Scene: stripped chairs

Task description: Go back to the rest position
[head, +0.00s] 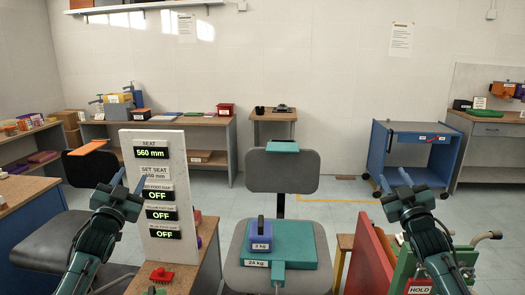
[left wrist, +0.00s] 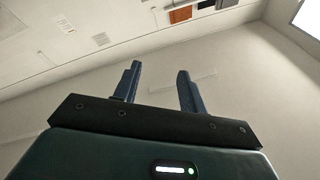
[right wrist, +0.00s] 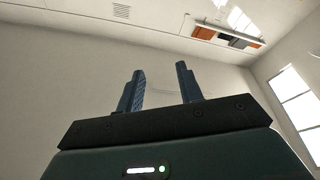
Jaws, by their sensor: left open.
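My left gripper (head: 130,182) is raised at the left of the head view, in front of the white display panel's left edge. In the left wrist view its two blue fingers (left wrist: 156,88) stand apart with nothing between them. My right gripper (head: 399,182) is raised at the right, in front of the blue cart. In the right wrist view its fingers (right wrist: 160,88) are apart and empty. Both wrist views look up at walls and ceiling. Both grippers touch nothing that I can see.
The display panel (head: 140,210) is at left. A red board (head: 370,258) and a blue cart (head: 412,155) are at right.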

